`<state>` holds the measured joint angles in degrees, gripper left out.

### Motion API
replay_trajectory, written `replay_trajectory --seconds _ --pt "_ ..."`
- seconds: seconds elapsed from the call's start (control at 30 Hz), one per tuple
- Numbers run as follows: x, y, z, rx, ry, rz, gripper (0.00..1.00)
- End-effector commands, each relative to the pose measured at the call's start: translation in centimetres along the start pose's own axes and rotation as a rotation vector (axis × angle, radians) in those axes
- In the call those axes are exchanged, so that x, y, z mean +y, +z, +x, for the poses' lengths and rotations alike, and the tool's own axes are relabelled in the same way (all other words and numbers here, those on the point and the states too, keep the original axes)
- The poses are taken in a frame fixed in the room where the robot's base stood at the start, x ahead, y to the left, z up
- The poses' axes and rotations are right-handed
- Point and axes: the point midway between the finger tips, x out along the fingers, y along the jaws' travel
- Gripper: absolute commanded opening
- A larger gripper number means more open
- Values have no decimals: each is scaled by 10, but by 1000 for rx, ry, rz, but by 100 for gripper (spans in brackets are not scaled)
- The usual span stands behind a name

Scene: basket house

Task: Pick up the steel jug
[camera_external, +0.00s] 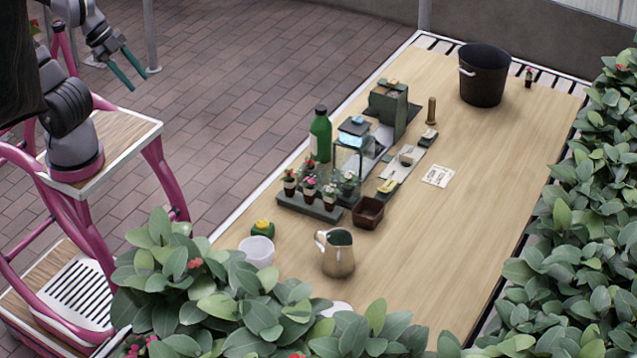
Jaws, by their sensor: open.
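The steel jug (338,258) stands upright on the near part of the wooden table (450,235). It has a beige, metallic-looking body with a dark inside, and its handle shows on the left side. My gripper (134,77) is open and empty at the upper left, above the brick floor beyond the table's left edge. Its two teal fingers point down and to the right. It is far from the jug, and nothing is between the fingers.
A white cup (257,252) stands left of the jug, and a brown box (368,213) behind it. Potted plants on a tray (300,205), a green bottle (320,135) and a black bucket (483,77) stand farther back. Leafy bushes (230,315) crowd the near edge.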

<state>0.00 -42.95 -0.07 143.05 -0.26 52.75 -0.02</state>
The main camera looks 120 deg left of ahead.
Motion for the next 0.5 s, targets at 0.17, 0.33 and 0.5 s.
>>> replay_trajectory --seconds 0.17,0.33,0.5 --pt "-8 -8 11 -49 -4 35 40" --pt "-30 -30 47 -182 -20 141 40" --pt "-52 -53 97 -329 -43 274 40"
